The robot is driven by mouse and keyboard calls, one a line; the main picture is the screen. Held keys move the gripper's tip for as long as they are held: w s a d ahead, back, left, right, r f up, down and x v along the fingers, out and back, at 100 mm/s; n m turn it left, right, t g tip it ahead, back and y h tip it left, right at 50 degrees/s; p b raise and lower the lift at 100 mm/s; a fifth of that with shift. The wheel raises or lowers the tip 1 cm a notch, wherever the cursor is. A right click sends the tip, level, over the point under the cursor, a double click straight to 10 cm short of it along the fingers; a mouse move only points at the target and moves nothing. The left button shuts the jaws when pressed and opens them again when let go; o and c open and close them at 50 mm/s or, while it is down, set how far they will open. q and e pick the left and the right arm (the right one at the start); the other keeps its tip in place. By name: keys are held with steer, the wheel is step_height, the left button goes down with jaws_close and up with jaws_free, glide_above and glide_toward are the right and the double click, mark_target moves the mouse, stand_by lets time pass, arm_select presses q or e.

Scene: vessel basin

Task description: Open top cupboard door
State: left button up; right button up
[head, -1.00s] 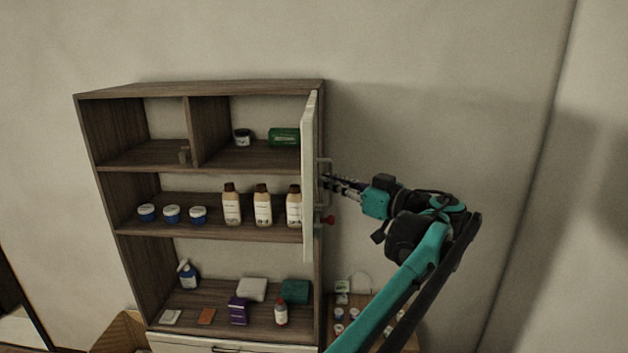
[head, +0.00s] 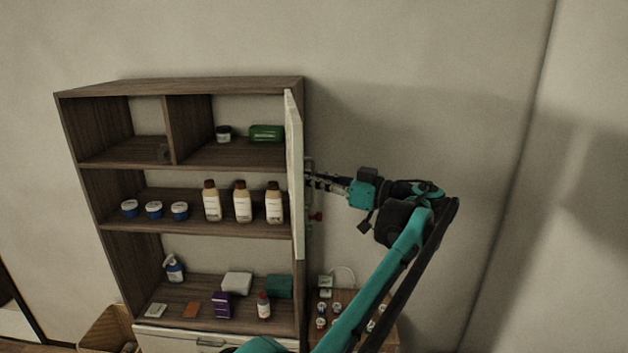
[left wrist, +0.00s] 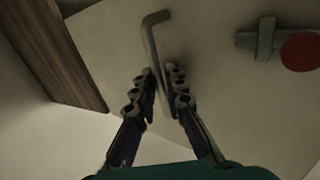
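The cupboard door (head: 294,180) is a pale panel on the cupboard's right side. It stands open, nearly edge-on in the head view. My left gripper (head: 309,182) is on the door's right-hand face, at its grey bar handle. In the left wrist view the handle (left wrist: 153,45) runs between the two fingers of the left gripper (left wrist: 161,82), which are close on both sides of it. A red round knob (left wrist: 301,52) on a grey fitting is right of the handle. My right gripper is not in view.
The dark wooden cupboard (head: 180,85) has open shelves with bottles, blue-lidded jars and boxes. A small table (head: 325,295) with little jars stands at its lower right, below my arm. A basket (head: 105,328) is at lower left. The wall right of the door is clear.

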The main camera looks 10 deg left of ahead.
arm_select(q)
steer(key=v, duration=1.2)
